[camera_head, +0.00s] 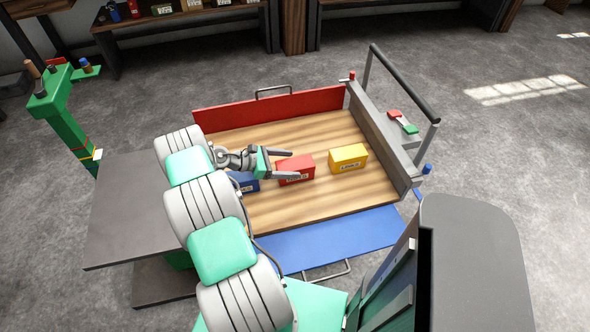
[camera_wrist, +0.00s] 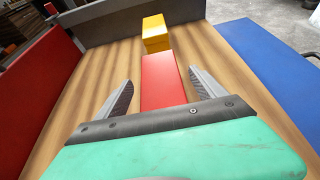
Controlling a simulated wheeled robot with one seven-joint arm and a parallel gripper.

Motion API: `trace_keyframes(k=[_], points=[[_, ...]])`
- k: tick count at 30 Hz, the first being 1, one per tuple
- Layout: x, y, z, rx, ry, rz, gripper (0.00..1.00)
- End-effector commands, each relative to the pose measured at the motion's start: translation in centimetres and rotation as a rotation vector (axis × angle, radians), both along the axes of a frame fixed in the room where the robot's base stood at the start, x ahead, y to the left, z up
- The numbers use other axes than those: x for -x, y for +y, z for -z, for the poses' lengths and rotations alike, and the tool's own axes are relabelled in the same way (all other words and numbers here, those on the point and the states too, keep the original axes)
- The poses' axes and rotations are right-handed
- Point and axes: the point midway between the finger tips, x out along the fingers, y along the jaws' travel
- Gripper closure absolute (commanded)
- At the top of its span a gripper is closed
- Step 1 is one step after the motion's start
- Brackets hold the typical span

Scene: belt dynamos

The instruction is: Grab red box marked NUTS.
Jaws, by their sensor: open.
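The red box (camera_head: 296,171) stands on the wooden bed of a cart (camera_head: 300,125), between a blue box (camera_head: 245,184) and a yellow box (camera_head: 348,158). A pale label with dark letters is on its front; the letters are too small to read surely. My gripper (camera_head: 287,164) is open, with one finger on each side of the red box. In the wrist view the red box (camera_wrist: 163,82) lies between the two open fingers (camera_wrist: 158,88), with a visible gap at each side. The yellow box (camera_wrist: 155,33) stands just beyond it.
A red side panel (camera_head: 270,110) bounds the cart's back and a blue flap (camera_head: 325,240) its front. A grey end wall (camera_head: 383,140) with a handle stands at the right. Bare wood lies behind the boxes.

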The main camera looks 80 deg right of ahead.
Motion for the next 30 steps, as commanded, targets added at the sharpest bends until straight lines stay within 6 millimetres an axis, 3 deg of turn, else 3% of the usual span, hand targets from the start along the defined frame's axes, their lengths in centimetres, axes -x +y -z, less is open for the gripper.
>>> trace_keyframes(k=[4,11,30], points=[[2.1,-1.1,0.9,0.0,0.0,0.003,0.2],[2.2,-1.2,1.2,0.0,-0.001,0.0,0.21],[2.2,-1.2,1.1,0.0,-0.001,0.001,0.73]])
